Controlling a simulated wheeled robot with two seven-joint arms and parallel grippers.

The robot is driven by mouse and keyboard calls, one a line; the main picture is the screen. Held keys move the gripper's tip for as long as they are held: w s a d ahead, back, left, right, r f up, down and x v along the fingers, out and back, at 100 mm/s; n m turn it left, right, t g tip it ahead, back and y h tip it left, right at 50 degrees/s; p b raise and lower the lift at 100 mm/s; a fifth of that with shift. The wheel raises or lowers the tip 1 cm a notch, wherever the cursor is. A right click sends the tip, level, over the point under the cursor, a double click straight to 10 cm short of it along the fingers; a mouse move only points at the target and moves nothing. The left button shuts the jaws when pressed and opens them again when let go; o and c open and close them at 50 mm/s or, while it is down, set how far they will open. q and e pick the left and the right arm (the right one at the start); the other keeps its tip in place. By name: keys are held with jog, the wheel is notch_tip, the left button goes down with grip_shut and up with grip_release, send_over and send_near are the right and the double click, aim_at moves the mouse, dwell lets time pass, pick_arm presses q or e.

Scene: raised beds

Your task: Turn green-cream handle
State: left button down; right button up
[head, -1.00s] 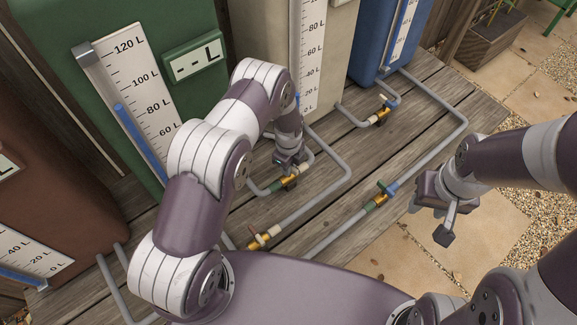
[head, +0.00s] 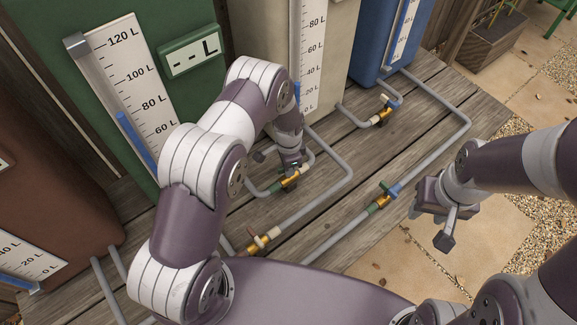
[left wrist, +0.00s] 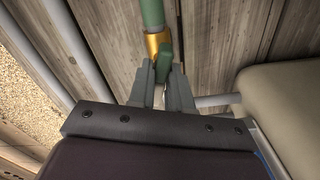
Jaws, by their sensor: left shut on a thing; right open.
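The green-cream valve (head: 291,181) is a brass body on the grey pipe between the green and cream tanks. In the left wrist view its brass collar (left wrist: 156,44) sits below a green pipe section. Its green handle (left wrist: 165,62) stands between the fingers of my left gripper (left wrist: 160,84). My left gripper (head: 290,166) is shut on the handle, and its fingers hide part of it. In the head view the handle is mostly covered by the gripper. My right gripper (head: 430,226) is open and empty, apart from the pipes at the right.
The green tank (head: 75,20), cream tank (head: 262,45) and blue tank (head: 374,45) stand behind on wooden decking (head: 420,125). Other valves are near: one with a cream handle (head: 273,233), one with a green-blue handle (head: 387,187), one by the blue tank (head: 382,116).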

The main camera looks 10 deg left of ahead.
pick_arm(q)
jog(key=shift+n, duration=1.6)
jog(key=c, duration=1.1)
grip_release()
notch_tip(320, 180, up, 13)
jog(key=shift+f, duration=0.1)
